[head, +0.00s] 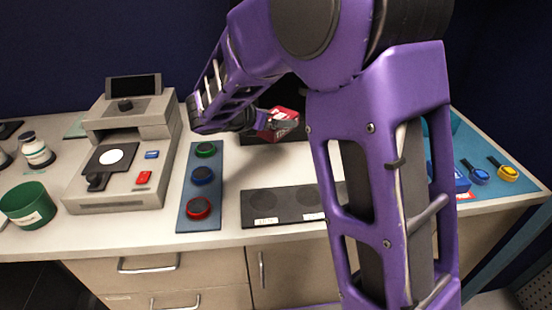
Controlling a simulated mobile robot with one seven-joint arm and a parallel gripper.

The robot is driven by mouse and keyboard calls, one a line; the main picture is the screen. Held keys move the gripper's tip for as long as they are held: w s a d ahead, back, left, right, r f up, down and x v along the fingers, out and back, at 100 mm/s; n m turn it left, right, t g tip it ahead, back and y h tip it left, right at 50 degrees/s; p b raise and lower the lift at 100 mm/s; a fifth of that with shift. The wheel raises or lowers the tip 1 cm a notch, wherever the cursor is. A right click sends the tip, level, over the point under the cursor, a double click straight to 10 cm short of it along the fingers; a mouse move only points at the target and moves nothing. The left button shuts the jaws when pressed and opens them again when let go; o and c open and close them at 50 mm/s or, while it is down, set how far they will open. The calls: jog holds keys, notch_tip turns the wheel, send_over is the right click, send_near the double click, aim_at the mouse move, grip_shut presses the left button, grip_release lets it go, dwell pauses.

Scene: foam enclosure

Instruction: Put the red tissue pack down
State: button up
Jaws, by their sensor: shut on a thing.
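The red tissue pack (281,117) is a small red box with a pale patch, in the middle of the head view above the back of the white counter (228,219). My gripper (262,120) is at the left side of the pack and is shut on it. The fingertips are small and partly hidden by the wrist and the pack. A dark area lies right behind and below the pack. I cannot tell whether the pack touches anything beneath it.
A blue panel with green, blue and red round buttons (203,176) lies left of centre. A grey machine (110,187) and a green cup (32,207) stand further left. A dark plate with round recesses (277,222) lies in front. My arm hides much of the right side.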

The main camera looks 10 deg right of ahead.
aim_at(276, 165)
notch_tip(276, 165, down, 12)
jog(key=shift+r+b, duration=0.2)
jog(key=shift+b, duration=0.7)
jog(key=shift+f+b, duration=0.25)
jog(key=shift+b, duration=0.05)
jog(key=o, duration=1.1)
jog(key=shift+r, duration=0.1)
jog(key=shift+r, duration=0.1)
jog(key=shift+r+p, duration=0.25)
jog(key=shift+p, duration=0.2)
jog(key=p+v, duration=0.1)
jog(key=v, duration=1)
jog(key=shift+s+a, duration=0.3)
jog(key=shift+s, duration=0.05)
